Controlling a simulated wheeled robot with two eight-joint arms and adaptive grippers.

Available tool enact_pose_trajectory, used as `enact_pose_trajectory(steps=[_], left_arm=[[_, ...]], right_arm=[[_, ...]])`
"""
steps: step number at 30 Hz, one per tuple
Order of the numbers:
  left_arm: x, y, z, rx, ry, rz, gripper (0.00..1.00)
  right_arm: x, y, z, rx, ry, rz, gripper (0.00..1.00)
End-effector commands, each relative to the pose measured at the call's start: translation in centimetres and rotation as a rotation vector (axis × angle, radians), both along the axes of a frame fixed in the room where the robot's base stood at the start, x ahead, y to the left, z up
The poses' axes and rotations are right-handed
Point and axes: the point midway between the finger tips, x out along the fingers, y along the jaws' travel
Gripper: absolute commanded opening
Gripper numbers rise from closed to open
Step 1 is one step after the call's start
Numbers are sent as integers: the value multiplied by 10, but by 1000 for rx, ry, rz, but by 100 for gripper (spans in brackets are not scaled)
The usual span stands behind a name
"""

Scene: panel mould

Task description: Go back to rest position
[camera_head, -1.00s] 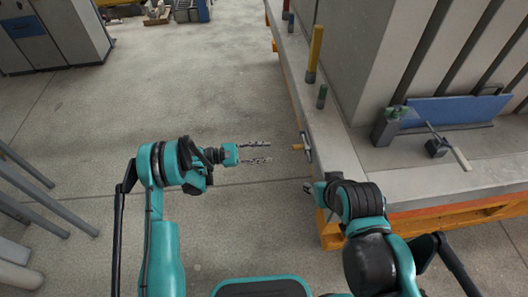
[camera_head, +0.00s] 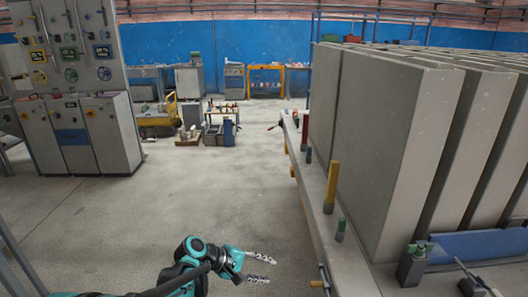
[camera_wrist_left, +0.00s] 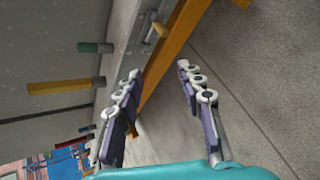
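My left gripper (camera_head: 262,267) is at the bottom of the head view, left of the mould's long edge. Its two fingers are apart with nothing between them. In the left wrist view my left gripper (camera_wrist_left: 165,115) also shows open and empty, with floor and an orange beam (camera_wrist_left: 165,55) beyond it. My right gripper is out of the head view.
The panel mould (camera_head: 375,140) fills the right side, with a yellow post (camera_head: 331,180) and a green-topped post (camera_head: 340,230) on its ledge. Grey cabinets (camera_head: 95,135) stand at the left. A trolley (camera_head: 221,125) stands farther back. The floor between is clear.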

Motion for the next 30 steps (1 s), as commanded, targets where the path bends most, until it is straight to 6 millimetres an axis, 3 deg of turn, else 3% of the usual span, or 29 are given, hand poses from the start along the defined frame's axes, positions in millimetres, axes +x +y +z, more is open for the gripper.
enact_pose_trajectory(steps=[3, 9, 18, 24, 30], left_arm=[[-33, 22, 19, 165, -105, -28, 38], [-91, 66, 37, 460, -276, -107, 38], [-179, 137, 39, 905, -497, -296, 38], [-213, 168, 32, 1103, -579, -406, 38], [-221, 177, 30, 1166, -603, -444, 38]], right_arm=[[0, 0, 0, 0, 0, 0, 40], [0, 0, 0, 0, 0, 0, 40], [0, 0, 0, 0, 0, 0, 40], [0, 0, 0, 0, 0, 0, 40], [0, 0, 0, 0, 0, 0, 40]])
